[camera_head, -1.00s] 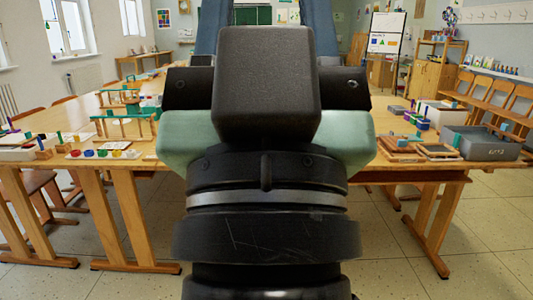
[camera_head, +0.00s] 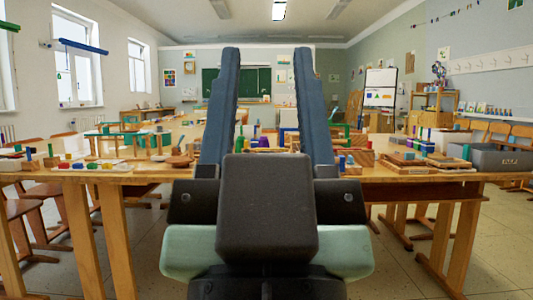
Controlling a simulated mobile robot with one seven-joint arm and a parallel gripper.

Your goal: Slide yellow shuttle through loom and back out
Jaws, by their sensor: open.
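My gripper (camera_head: 267,52) fills the middle of the head view. Its two long blue-grey fingers point up and away, wide apart, with nothing held between them. Between the fingers, on the long wooden table (camera_head: 400,177), a small cluster of purple, yellow and wooden pieces shows. I cannot tell whether the yellow there is the shuttle. No loom can be made out with certainty. The gripper's dark body and fingers hide part of the table's middle.
Green-and-wood frames (camera_head: 128,135) and small coloured blocks stand on the table's left. Wooden trays with blocks (camera_head: 408,163) and a grey bin (camera_head: 497,158) stand on its right. Chairs (camera_head: 30,235) are at the left. The front floor is clear.

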